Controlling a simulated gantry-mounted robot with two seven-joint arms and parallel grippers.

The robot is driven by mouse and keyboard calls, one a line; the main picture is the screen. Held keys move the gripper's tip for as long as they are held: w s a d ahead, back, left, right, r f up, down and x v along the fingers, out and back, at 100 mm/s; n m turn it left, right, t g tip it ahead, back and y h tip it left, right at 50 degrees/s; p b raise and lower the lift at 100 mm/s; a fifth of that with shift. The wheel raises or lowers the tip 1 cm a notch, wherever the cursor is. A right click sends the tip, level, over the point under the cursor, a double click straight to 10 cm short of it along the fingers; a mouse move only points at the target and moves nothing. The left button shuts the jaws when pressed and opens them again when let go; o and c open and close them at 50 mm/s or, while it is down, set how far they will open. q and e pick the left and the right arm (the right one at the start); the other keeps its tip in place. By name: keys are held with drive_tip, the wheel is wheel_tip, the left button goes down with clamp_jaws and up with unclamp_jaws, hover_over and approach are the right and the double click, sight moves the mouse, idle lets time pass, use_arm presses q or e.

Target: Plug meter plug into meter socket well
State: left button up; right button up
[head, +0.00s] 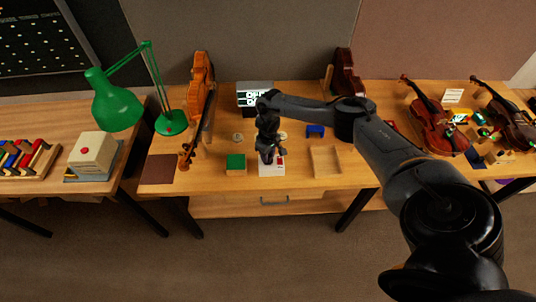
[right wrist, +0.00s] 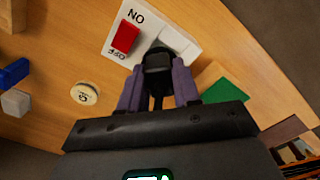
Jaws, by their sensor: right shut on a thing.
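My right gripper (head: 267,157) is over the white switch plate (head: 272,172) at the front middle of the bench. In the right wrist view, its purple fingers (right wrist: 158,88) are shut on a black plug (right wrist: 158,58). The plug is in front of a pale raised block (right wrist: 183,40) on the white plate (right wrist: 141,15), which seems to be the socket well. The well's opening is hidden behind the plug, so I cannot tell whether the plug is inside it. A red switch (right wrist: 125,37) with ON and OFF lettering is beside it. My left gripper is not in view.
A green block (head: 236,162) stands left of the plate and an open wooden tray (head: 325,161) right of it. A lit display (head: 254,95) is behind. A violin (head: 199,95) and a green lamp (head: 114,102) are at left. A round disc (right wrist: 84,93) lies near the plate.

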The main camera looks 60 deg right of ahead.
drive_tip(key=shift+f+b, duration=0.4)
drive_tip(key=shift+f, duration=0.4)
drive_tip(key=o, duration=1.1)
drive_tip(key=shift+c, duration=0.2)
drive_tip(key=shift+r, duration=0.1)
drive_tip(key=shift+r, duration=0.55)
wheel_tip(320, 180, up, 10)
drive_tip(key=shift+f, duration=0.15)
